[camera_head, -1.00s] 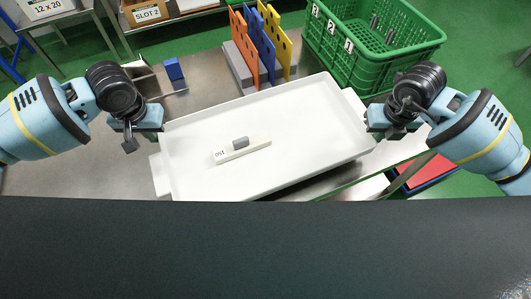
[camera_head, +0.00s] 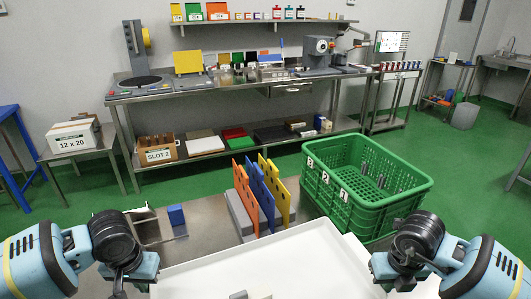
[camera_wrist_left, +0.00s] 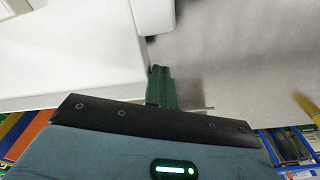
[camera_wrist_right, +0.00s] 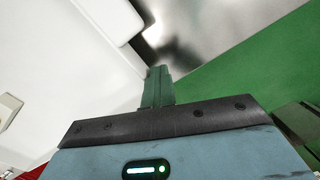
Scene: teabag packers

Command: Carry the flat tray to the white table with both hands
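The flat white tray (camera_head: 330,250) lies on the steel table at the bottom of the head view, its near part cut off. My left gripper (camera_head: 143,280) is beside its left side and my right gripper (camera_head: 382,268) beside its right side. In the left wrist view the left fingers (camera_wrist_left: 161,85) are together, close to a tab of the tray (camera_wrist_left: 60,45). In the right wrist view the right fingers (camera_wrist_right: 158,86) are together, close to a tray tab (camera_wrist_right: 108,15). I see nothing between either pair. The white table cannot be made out for sure.
A small grey block (camera_head: 238,295) lies on the tray. Orange, blue and yellow dividers (camera_head: 262,195) stand behind it. A green crate (camera_head: 375,205) is at the back right. A steel bench (camera_head: 230,92) stands along the wall, with green floor (camera_head: 480,165) open to the right.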

